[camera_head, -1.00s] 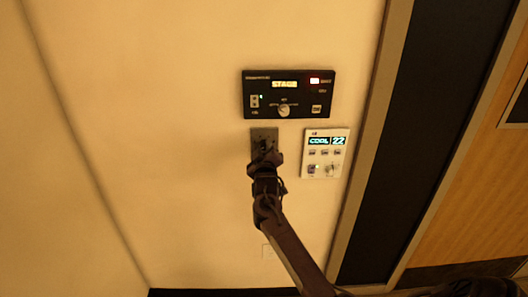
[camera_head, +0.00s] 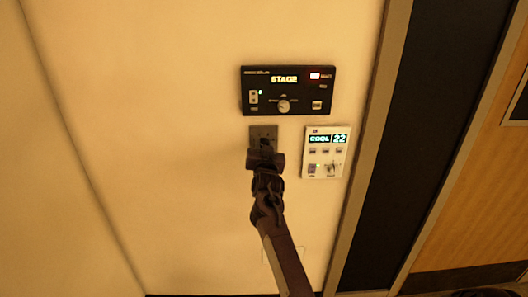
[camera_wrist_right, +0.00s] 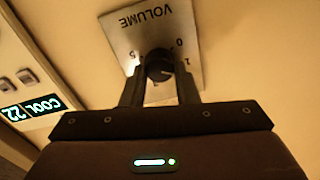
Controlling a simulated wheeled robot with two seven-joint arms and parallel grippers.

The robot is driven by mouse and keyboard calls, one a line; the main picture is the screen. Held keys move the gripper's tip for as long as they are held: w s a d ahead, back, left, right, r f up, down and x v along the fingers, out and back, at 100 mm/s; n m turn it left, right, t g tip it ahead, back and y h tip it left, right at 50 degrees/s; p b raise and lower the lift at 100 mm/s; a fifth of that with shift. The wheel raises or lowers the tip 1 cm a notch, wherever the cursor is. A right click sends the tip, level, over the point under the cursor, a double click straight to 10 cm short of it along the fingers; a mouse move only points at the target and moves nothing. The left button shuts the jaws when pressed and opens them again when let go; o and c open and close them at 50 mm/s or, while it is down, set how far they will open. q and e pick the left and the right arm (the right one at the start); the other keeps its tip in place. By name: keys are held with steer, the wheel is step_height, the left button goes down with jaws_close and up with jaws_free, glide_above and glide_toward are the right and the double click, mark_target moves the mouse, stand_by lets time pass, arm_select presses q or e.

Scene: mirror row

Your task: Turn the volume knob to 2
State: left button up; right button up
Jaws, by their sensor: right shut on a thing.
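The volume plate (camera_head: 257,131) is a small grey metal plate on the wall, below the black panel. In the right wrist view the plate (camera_wrist_right: 128,40) shows upside down, with the word VOLUME and the marks 0, 1 and 5 readable. The dark round volume knob (camera_wrist_right: 159,66) sits at its middle. My right gripper (camera_wrist_right: 160,85) is shut on the knob, one finger on each side. The knob's pointer and the other marks are hidden or too dark to read. In the head view my right gripper (camera_head: 265,150) covers the plate's lower part. My left gripper is not in view.
A white thermostat (camera_head: 312,165) reading COOL 22 is close on the right. The wall to the left is bare. A dark door panel (camera_head: 420,130) stands farther right.

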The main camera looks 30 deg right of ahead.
steer(key=shift+f+m+b, duration=0.1)
steer(key=shift+m+b, duration=1.55)
steer(key=shift+m, duration=1.75)
steer(key=o, duration=1)
steer(key=shift+c, duration=0.2)
steer(key=shift+s, duration=0.1)
